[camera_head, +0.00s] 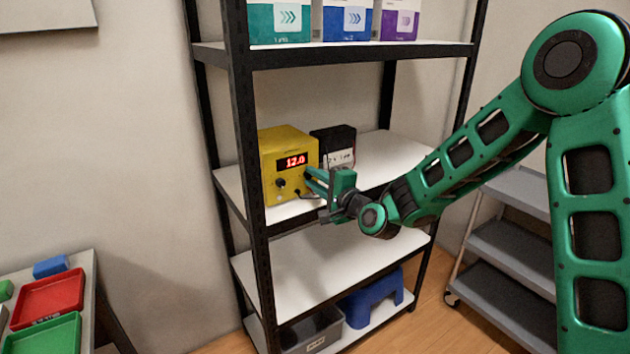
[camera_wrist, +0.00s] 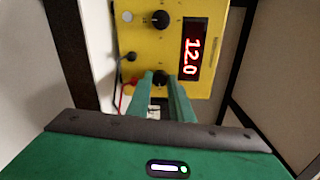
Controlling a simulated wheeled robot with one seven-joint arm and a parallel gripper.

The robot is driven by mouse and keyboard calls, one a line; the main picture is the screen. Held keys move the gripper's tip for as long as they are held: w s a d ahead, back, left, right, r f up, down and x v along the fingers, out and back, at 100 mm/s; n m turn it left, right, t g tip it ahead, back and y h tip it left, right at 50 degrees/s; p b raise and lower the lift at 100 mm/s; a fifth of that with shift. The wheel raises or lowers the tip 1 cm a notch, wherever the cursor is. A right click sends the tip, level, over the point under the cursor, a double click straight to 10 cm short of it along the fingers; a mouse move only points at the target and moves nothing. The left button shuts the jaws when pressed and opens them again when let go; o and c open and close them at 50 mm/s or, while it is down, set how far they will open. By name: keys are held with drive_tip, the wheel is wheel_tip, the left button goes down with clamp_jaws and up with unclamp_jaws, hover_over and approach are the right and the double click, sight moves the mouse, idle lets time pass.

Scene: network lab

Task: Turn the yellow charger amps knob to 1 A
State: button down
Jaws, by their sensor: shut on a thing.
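The yellow charger (camera_head: 287,147) stands on the middle shelf, its red display (camera_head: 295,161) reading 12.0. It also fills the top of the wrist view (camera_wrist: 216,60), turned sideways. My gripper (camera_head: 308,179) reaches the lower right of its front face. In the wrist view my gripper (camera_wrist: 162,80) has its green fingers on either side of a black knob (camera_wrist: 160,75), shut on it. The other black knob (camera_wrist: 160,18) is free, and also shows in the head view (camera_head: 281,183). The labels are too small to read, and the held knob's pointer is hidden.
A black box with a white label (camera_head: 338,158) stands right beside the charger. A black plug (camera_wrist: 131,57) and a red lead (camera_wrist: 126,92) are at the charger's front, close to my fingers. The black shelf post (camera_head: 248,150) rises just left. The shelf's right part (camera_head: 385,150) is clear.

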drive_tip(key=shift+w+d+f+m, duration=0.1)
drive_tip(key=shift+d+f+m, duration=0.15)
drive_tip(key=shift+m, duration=0.05)
drive_tip(key=c, duration=1.7)
unclamp_jaws()
drive_tip(key=shift+o, duration=0.6)
drive_tip(key=shift+a, duration=0.15)
drive_tip(key=shift+r, duration=0.1)
drive_tip(key=v, duration=1)
drive_tip(key=shift+s+d, duration=0.25)
drive_tip(key=shift+d, duration=0.1)
